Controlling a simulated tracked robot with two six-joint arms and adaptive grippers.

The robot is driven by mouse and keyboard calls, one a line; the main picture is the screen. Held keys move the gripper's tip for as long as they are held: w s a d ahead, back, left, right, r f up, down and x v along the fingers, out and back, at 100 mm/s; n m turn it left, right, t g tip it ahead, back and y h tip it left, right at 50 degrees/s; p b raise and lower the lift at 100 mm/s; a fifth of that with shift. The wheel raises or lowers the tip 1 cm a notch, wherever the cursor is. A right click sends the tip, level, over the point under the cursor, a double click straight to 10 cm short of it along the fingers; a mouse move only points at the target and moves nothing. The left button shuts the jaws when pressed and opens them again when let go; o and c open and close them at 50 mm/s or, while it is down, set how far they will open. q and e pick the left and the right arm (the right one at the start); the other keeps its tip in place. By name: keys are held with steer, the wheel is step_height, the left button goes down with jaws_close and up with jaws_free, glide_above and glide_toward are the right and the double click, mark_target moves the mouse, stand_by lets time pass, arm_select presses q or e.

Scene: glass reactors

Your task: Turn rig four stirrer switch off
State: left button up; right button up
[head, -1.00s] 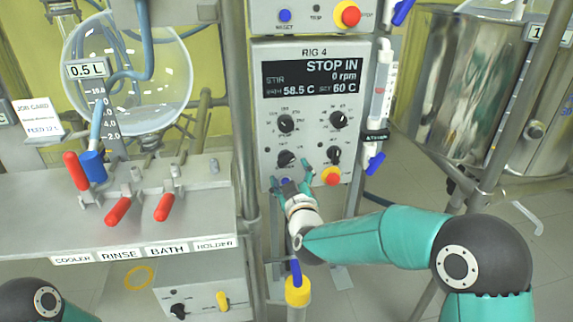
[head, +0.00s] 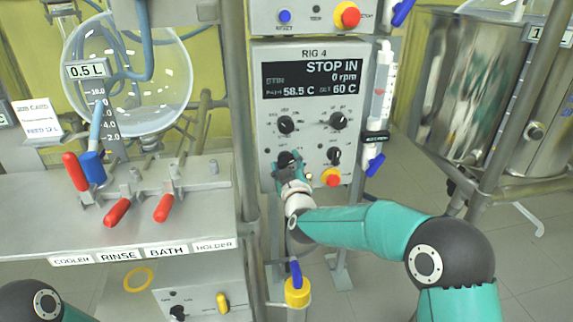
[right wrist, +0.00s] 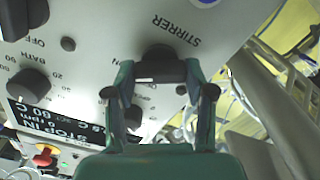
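The rig four panel (head: 315,55) is grey, with a dark display reading "STOP IN", 0 rpm, 58.5 C and 60 C. Its stirrer switch (head: 286,157) is the black lower-left knob. It also shows in the right wrist view (right wrist: 160,65), below the upside-down STIRRER label. My right gripper (head: 290,172) is at this knob. In the right wrist view its two fingers (right wrist: 160,76) stand on either side of the knob and appear closed against it. The knob's pointer setting is hard to read. My left gripper is out of view.
Beside the switch is the bath knob (head: 334,156), with a red button (head: 331,177) below it. Two larger dials sit above. A valve tube (head: 376,115) stands right of the panel. A bench with red-handled valves (head: 117,212) is at the left.

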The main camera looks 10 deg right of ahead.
steer(key=c, duration=0.4)
steer(key=shift+o, duration=0.2)
steer(key=shift+n, duration=0.3)
steer(key=n+p, duration=0.2)
steer(key=n, duration=0.1)
steer(key=shift+a, duration=0.1)
steer(key=n+p, duration=0.2)
steer(key=n, duration=0.3)
steer(key=shift+a+f, duration=0.1)
steer(key=shift+f+n+p, duration=0.2)
steer(key=shift+n+p, duration=0.4)
steer(key=shift+n, duration=1.1)
steer(key=shift+s, duration=0.1)
